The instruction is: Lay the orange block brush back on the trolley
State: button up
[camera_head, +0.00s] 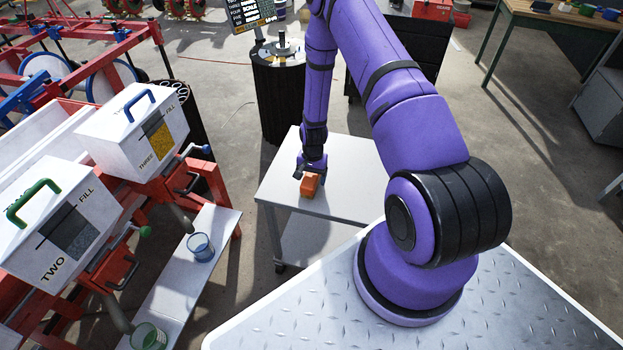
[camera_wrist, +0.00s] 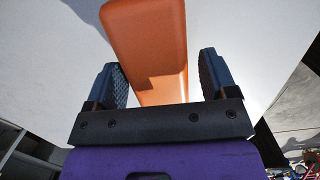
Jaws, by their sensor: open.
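The orange block brush (camera_head: 310,184) is on the grey top of the trolley (camera_head: 345,165), near its left front part. It also shows in the wrist view (camera_wrist: 148,40), between the two fingers and reaching out beyond them. My gripper (camera_head: 309,172) is at the brush, low over the trolley top. In the wrist view my gripper (camera_wrist: 160,78) is open, with a gap between each finger and the brush sides. The brush's underside and its contact with the trolley top are hidden.
Left of the trolley stand a white box marked three (camera_head: 135,130) and one marked two (camera_head: 62,225) on a red frame. A blue cup (camera_head: 201,247) and a green cup (camera_head: 148,338) stand on a white shelf. A dark barrel (camera_head: 279,95) is behind. The trolley's right part is bare.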

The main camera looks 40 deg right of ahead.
notch_tip(320, 180, up, 29)
jog(key=w+a+n+t, duration=0.1)
jog(key=w+a+n, duration=0.1)
jog(key=s+a+r+n+t+h, duration=0.1)
jog(key=s+a+r+n, duration=0.1)
jog(key=r, duration=0.6)
jog(key=s+a+r+n+t, duration=0.1)
jog(key=s+a+r, duration=0.15)
jog(key=r, duration=0.45)
jog(key=s+a+r+n+t, duration=0.1)
jog(key=s+a+r+n, duration=0.1)
jog(key=s+r, duration=0.6)
jog(key=s+a+r+n+t, duration=0.2)
jog(key=s+r, duration=0.6)
jog(key=s, duration=0.8)
jog(key=shift+a+r+n, duration=0.3)
jog(key=shift+a+n, duration=0.4)
jog(key=shift+a, duration=0.5)
jog(key=shift+w, duration=0.1)
